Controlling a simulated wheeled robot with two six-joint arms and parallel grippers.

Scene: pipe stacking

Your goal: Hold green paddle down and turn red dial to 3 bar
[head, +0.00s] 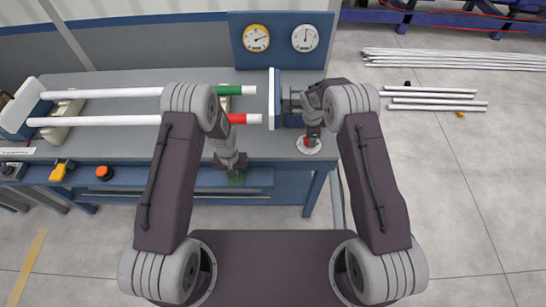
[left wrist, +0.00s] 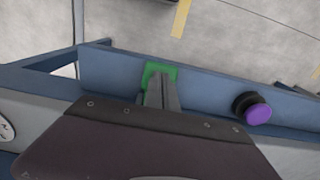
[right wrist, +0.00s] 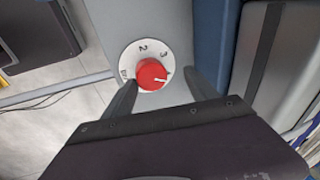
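The green paddle (head: 236,180) is at the bench's front edge, and it also shows in the left wrist view (left wrist: 149,70). My left gripper (head: 236,168) has its fingers together, with the tips over the paddle and hiding part of it; I cannot tell how far it is pressed. The red dial (head: 309,142) sits on a white numbered plate on the bench top. In the right wrist view the dial's (right wrist: 152,74) white pointer line points right, past the 3 mark. My right gripper (right wrist: 160,92) is open, with one finger on each side of the dial; contact is unclear.
A yellow-rimmed gauge (head: 256,38) and a white gauge (head: 305,38) are on the blue back panel (head: 281,60). Green-ended (head: 236,90) and red-ended (head: 238,118) pipes lie across the bench. An orange button (head: 103,172) is at the front left. Loose pipes (head: 440,60) lie on the floor at right.

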